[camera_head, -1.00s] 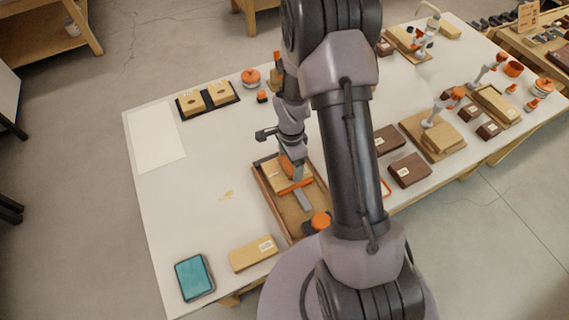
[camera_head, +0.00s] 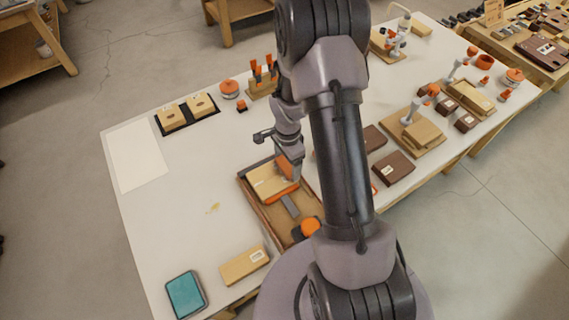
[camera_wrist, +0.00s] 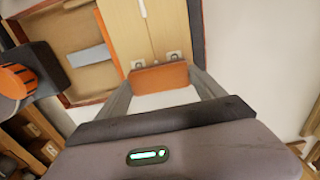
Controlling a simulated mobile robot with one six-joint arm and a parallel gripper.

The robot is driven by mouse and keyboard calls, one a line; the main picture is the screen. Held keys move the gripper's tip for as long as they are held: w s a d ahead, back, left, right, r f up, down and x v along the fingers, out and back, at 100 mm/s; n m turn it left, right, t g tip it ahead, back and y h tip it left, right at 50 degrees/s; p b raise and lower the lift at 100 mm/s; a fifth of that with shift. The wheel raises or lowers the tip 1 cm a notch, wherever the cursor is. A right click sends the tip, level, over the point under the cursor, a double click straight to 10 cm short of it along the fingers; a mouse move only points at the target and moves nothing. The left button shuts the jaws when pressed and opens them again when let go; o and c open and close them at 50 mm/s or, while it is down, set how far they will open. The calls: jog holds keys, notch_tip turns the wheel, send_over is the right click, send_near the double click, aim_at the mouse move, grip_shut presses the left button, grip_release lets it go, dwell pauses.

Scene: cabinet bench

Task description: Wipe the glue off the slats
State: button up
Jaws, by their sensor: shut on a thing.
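The slats are pale wooden boards lying side by side; they show at the top of the wrist view (camera_wrist: 128,28) and in the wooden tray in the head view (camera_head: 264,178). A small white mark (camera_wrist: 142,9) lies on them near the top edge; I cannot tell whether it is glue. My gripper (camera_wrist: 162,82) is shut on an orange block (camera_wrist: 160,76), held crosswise between its fingers at the near end of the slats. I cannot tell whether the block touches them. In the head view my arm partly hides the tray and the gripper.
A wooden block (camera_head: 245,265) and a teal pad (camera_head: 186,295) lie at the near left. The table (camera_head: 165,235) is mostly clear left of the tray, with a yellowish smear.

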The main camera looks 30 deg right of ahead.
aim_at(258, 185)
jog(key=shift+a, duration=0.15)
jog(key=shift+a+f+b, duration=0.15)
jog(key=shift+a+b, duration=0.3)
jog(key=shift+a, duration=0.45)
jog(key=shift+s+a+b, duration=0.2)
jog(key=shift+a+b, duration=0.95)
jog(key=shift+a, duration=3.2)
jog(key=shift+d, duration=0.1)
jog(key=shift+w+d, duration=0.15)
jog(key=shift+d, duration=5.1)
jog(key=shift+a+b, duration=0.1)
jog(key=shift+b, duration=0.2)
